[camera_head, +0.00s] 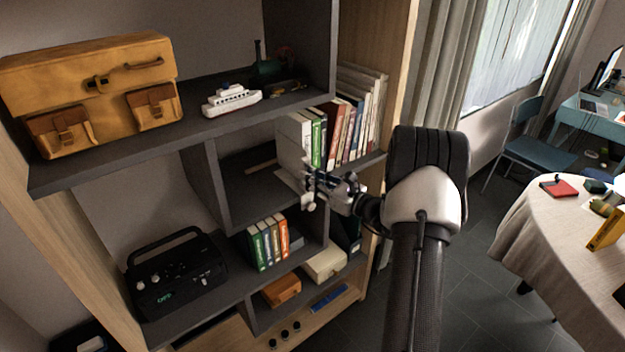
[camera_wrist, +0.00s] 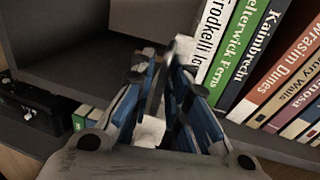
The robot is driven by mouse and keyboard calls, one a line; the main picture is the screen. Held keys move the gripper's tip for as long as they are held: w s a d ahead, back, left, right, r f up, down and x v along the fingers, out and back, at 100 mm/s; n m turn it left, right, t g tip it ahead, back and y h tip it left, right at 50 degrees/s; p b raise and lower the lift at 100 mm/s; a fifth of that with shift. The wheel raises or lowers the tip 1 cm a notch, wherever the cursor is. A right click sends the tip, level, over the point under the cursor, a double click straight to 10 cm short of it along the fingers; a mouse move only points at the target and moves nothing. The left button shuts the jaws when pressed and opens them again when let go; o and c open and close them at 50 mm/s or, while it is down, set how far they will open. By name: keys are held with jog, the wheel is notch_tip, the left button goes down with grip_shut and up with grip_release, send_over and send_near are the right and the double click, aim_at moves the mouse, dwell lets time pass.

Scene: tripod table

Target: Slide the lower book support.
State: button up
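A pale, thin upright book support (camera_head: 291,145) stands at the left end of the row of books on the middle shelf, with a flat foot (camera_head: 287,178) on the shelf. In the wrist view its pale upright (camera_wrist: 184,48) shows just beyond the right fingertip, partly hidden by it. A pale surface (camera_wrist: 150,130) shows between the fingers. My gripper (camera_head: 312,180) reaches in from the right at the shelf's front, close to the support. In the wrist view the blue-sided fingertips (camera_wrist: 162,65) are close together. Whether they touch or pinch the support is unclear.
Books (camera_head: 345,125) fill the right of this shelf; in the wrist view their spines (camera_wrist: 255,60) stand close right of my fingers. The shelf left of the support (camera_head: 250,190) is mostly clear. Below are more books (camera_head: 266,243) and a black radio (camera_head: 176,273). A toy ship (camera_head: 232,100) sits above.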

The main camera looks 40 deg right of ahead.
jog(key=v, duration=1.2)
jog(key=shift+r, duration=0.1)
